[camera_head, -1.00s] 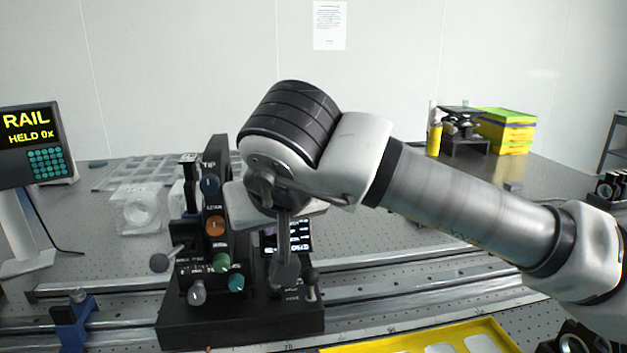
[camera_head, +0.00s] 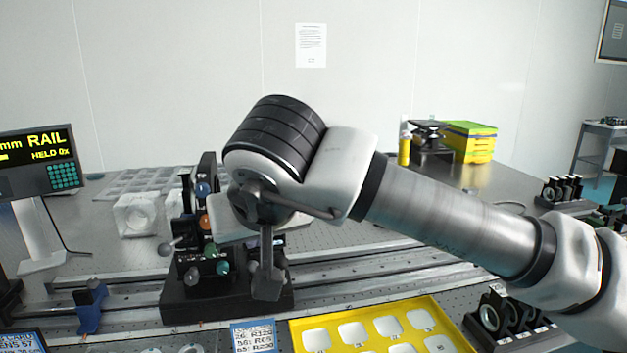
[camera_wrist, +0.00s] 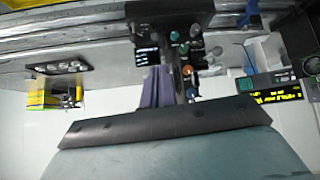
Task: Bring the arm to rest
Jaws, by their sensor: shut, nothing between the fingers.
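My arm reaches in from the right across the head view, its thick dark-banded wrist joint high over the optical table (camera_head: 470,215). My gripper (camera_head: 267,288) hangs down below the wrist, shut and empty. In the picture it overlaps the right part of a black device with coloured knobs (camera_head: 185,300); I cannot tell the gap between them. The wrist view is upside down and shows my gripper's purplish fingers (camera_wrist: 157,88) together, beside the knobbed device (camera_wrist: 172,20).
A metal rail (camera_head: 380,272) runs along the table. A yellow tray (camera_head: 303,338) with white pockets lies in front. A display reading RAIL (camera_head: 38,160) stands left. A clear block (camera_head: 136,215) stands behind the rail. Yellow-green boxes (camera_head: 468,142) stand at the back, and dark optic mounts (camera_head: 505,318) at right.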

